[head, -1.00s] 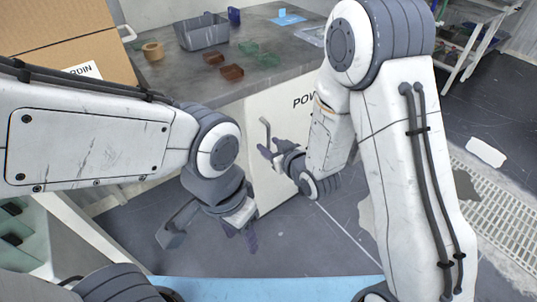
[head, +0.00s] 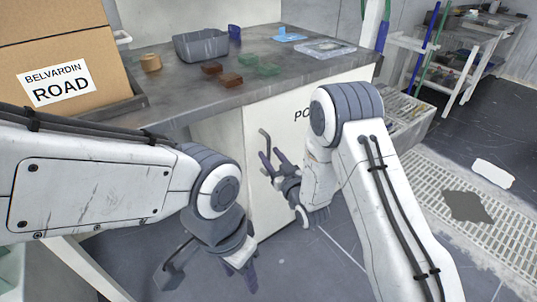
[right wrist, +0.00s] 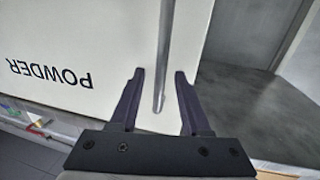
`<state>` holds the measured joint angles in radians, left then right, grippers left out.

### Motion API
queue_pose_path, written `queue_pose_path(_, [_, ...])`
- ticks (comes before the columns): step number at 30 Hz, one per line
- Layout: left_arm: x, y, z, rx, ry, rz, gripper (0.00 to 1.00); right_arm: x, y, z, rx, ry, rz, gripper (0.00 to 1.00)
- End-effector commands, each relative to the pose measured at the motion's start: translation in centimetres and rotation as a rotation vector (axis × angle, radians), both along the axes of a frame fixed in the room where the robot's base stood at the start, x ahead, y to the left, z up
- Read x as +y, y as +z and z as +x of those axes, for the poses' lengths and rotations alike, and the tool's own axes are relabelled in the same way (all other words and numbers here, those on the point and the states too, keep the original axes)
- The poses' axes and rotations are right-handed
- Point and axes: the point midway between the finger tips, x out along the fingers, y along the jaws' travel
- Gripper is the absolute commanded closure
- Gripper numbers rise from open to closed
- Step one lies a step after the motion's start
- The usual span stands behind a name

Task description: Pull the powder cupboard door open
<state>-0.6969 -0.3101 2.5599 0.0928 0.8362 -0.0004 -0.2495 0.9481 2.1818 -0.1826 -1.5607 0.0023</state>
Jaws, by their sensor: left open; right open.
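The white powder cupboard door (head: 285,125) is under the grey counter and looks shut. Its dark lettering is partly hidden by my right arm; it reads POWDER, upside down, in the right wrist view (right wrist: 50,75). A thin metal bar handle (head: 264,138) stands near the door's left edge. My right gripper (head: 272,157) is open at the handle's lower part. In the right wrist view the handle (right wrist: 163,60) runs between the two spread fingers (right wrist: 159,72), with a gap on each side. My left gripper (head: 240,276) is open and empty, low over the floor.
The counter holds a grey bin (head: 201,45), a tape roll (head: 151,62), small brown and green trays (head: 229,80) and a cardboard box (head: 60,60). A shelf rack (head: 465,60) stands at the right. Floor in front of the door is partly covered by my arms.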

Motion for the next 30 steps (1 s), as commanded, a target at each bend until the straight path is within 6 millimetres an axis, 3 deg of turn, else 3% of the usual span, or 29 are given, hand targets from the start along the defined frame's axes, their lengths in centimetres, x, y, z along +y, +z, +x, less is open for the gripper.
queue_pose_path(6, [0.0, -0.2, 0.0, 0.0, 0.0, 0.0, 0.5, 0.7, 0.0, 1.5, 0.001, 0.0, 0.0, 0.53])
queue_pose_path(14, [0.0, -0.2, 0.0, 0.0, 0.0, 0.0, 0.5, 0.8, 0.0, 1.6, 0.002, 0.0, -0.001, 0.53])
queue_pose_path(18, [0.0, -0.2, 0.0, 0.0, 0.0, 0.0, 0.5, 0.8, 0.0, 1.6, 0.002, 0.0, -0.001, 1.0])
queue_pose_path(30, [0.0, -0.2, 0.0, 0.0, 0.0, 0.0, 0.5, 0.7, 0.0, 1.6, 0.002, 0.0, -0.001, 1.0])
